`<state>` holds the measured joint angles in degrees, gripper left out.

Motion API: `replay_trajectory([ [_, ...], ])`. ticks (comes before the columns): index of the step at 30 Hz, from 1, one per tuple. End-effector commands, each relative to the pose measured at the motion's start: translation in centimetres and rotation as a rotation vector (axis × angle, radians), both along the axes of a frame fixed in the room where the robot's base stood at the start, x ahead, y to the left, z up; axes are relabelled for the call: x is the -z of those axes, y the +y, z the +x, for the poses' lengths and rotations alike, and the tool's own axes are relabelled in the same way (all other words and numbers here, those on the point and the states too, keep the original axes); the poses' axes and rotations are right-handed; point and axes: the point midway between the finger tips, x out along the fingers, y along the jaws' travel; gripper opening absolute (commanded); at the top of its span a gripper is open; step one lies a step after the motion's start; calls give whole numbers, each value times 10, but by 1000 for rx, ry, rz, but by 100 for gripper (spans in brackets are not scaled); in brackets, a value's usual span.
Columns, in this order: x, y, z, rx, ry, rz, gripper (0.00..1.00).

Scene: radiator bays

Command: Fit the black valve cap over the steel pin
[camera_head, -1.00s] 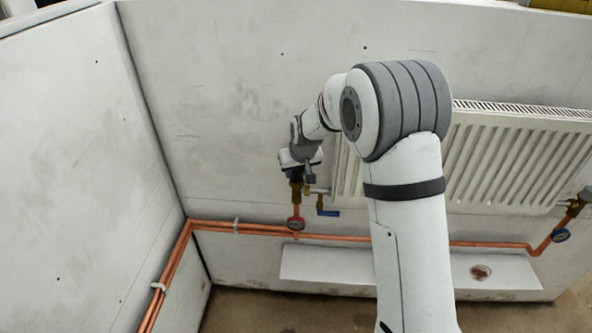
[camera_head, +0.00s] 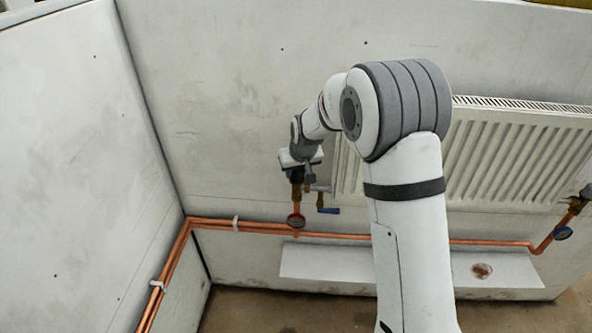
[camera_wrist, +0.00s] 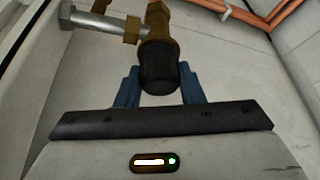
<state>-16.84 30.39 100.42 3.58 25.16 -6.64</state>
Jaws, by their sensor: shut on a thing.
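My gripper (camera_wrist: 159,82) has two blue fingers, one on each side of the black valve cap (camera_wrist: 160,68), and is shut on it. In the wrist view the cap sits against the end of the brass valve body (camera_wrist: 157,27), in line with it. No steel pin shows; the cap and brass hide that spot, so I cannot tell how far the cap is over it. In the head view my gripper (camera_head: 295,173) is at the top of the brass valve (camera_head: 297,189), left of the radiator, and the cap cannot be made out.
A steel side fitting (camera_wrist: 98,21) leaves the valve beside the cap. The white radiator (camera_head: 510,150) is to the right. Copper pipes (camera_head: 265,230) run along the wall.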

Motion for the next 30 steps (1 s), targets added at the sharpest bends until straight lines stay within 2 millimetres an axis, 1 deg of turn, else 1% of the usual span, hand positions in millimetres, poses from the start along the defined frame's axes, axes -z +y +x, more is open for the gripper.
replay_trajectory([
  [11,1,0,0,0,0,0,13],
  [12,1,0,0,0,0,0,37],
  [20,1,0,0,0,0,0,58],
  [21,1,0,0,0,0,0,60],
  [25,1,0,0,1,0,0,60],
  [30,1,0,0,1,0,0,73],
])
